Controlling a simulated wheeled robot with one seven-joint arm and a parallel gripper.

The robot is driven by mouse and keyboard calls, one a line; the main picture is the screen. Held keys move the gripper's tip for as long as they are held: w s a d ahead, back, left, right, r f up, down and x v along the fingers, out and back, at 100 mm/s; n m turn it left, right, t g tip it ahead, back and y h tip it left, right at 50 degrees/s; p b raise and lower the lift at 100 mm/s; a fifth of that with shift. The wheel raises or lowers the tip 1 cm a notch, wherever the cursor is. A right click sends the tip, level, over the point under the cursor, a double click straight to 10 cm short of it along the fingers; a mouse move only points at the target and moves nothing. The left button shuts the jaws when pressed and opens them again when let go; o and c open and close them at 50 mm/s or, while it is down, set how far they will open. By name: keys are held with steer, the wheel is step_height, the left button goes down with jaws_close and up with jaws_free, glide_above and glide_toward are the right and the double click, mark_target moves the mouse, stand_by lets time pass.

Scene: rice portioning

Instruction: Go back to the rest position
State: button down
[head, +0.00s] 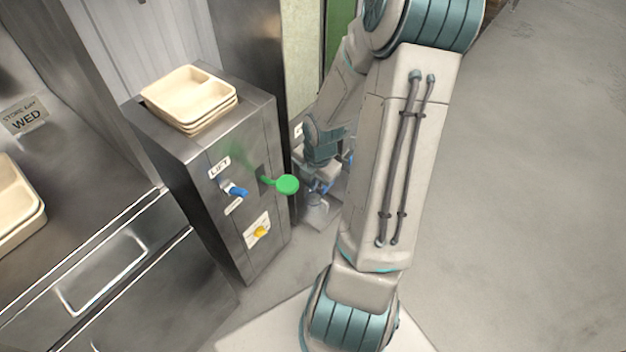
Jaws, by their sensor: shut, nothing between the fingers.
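My arm reaches up and then folds back down on the right side of the metal cabinet (215,165). My gripper (318,207) hangs low in the gap to the right of the cabinet, partly behind my own arm. Its fingers are small and hard to make out here, but they look closed with nothing held. It is apart from the green round-ended lever (287,184) on the cabinet front.
Stacked cream trays (190,92) sit on the cabinet top. A blue lever (238,192) marked LIFT and a yellow knob (261,231) are on its front. A steel counter (80,215) with another cream tray (14,205) stands left. Open floor (530,190) lies right.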

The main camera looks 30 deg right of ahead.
stand_by(0.3)
steer(key=s+a+r+m+p, duration=0.1)
steer(key=s+a+r+m, duration=0.2)
steer(key=a+r+m, duration=0.2)
steer(key=s+a+r+m+p, duration=0.2)
steer(key=s+a+r+m, duration=0.2)
steer(key=r+m, duration=0.6)
steer(key=s+a+r+m+t+p, duration=0.1)
steer(key=a+r+m, duration=0.4)
steer(key=r, duration=0.7)
steer(key=shift+s+a+m+p, duration=0.3)
steer(key=shift+s+m+p, duration=0.35)
steer(key=shift+s+m, duration=0.55)
